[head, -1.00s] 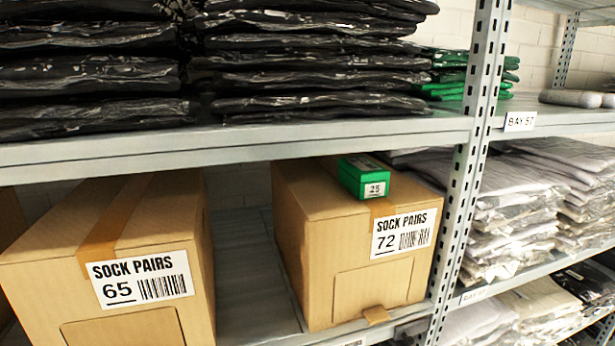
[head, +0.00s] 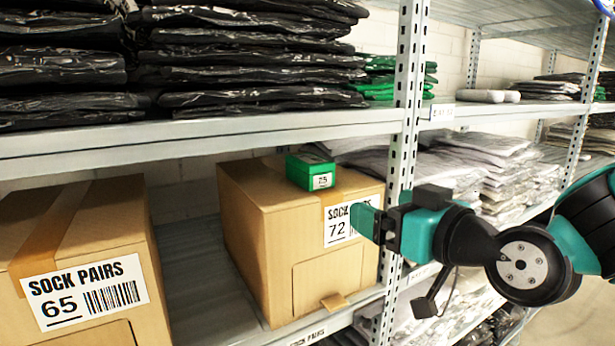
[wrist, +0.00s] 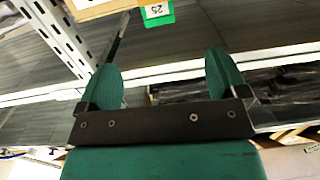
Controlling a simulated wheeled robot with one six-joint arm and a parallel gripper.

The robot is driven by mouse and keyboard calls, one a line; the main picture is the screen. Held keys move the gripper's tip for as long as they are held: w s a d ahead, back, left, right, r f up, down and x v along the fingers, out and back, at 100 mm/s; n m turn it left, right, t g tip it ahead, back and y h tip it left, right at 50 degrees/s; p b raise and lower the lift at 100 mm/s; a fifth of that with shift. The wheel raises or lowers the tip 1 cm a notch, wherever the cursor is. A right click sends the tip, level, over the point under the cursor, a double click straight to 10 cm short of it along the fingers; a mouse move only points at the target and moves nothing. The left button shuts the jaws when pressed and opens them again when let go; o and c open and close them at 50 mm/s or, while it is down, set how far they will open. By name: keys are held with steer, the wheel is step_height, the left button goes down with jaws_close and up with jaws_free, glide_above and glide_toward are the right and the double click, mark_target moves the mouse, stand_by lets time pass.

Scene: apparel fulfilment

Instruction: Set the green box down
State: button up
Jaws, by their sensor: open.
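The green box (head: 311,171), with a white label reading 25, sits on top of the cardboard carton marked SOCK PAIRS 72 (head: 262,236), near its rear right part. In the wrist view the green box (wrist: 158,14) shows at the top edge, partly cut off. My gripper (head: 366,219) is in front of the carton's label, to the right of and lower than the green box, and apart from it. In the wrist view my gripper (wrist: 168,80) shows two green fingers spread apart with nothing between them.
A carton marked SOCK PAIRS 65 (head: 75,265) stands at left, with bare shelf (head: 190,265) between the cartons. A slotted upright (head: 408,110) stands right of carton 72. The shelf above (head: 200,137) holds black bagged garments. Bagged white garments (head: 480,160) lie beyond the upright.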

steer(key=t+p, duration=0.1)
steer(key=p, duration=0.6)
glide_toward(323, 173)
steer(key=x, duration=0.5)
steer(key=shift+d+r, duration=0.1)
steer(key=shift+r, duration=0.05)
steer(key=p+x, duration=0.4)
steer(key=x, duration=0.1)
steer(key=shift+w+a+f, duration=0.2)
steer(key=shift+w+a, duration=0.1)
steer(key=shift+a, duration=0.05)
steer(key=shift+c, duration=0.2)
steer(key=c, duration=1)
steer(key=shift+r, duration=0.1)
steer(key=shift+c, duration=0.2)
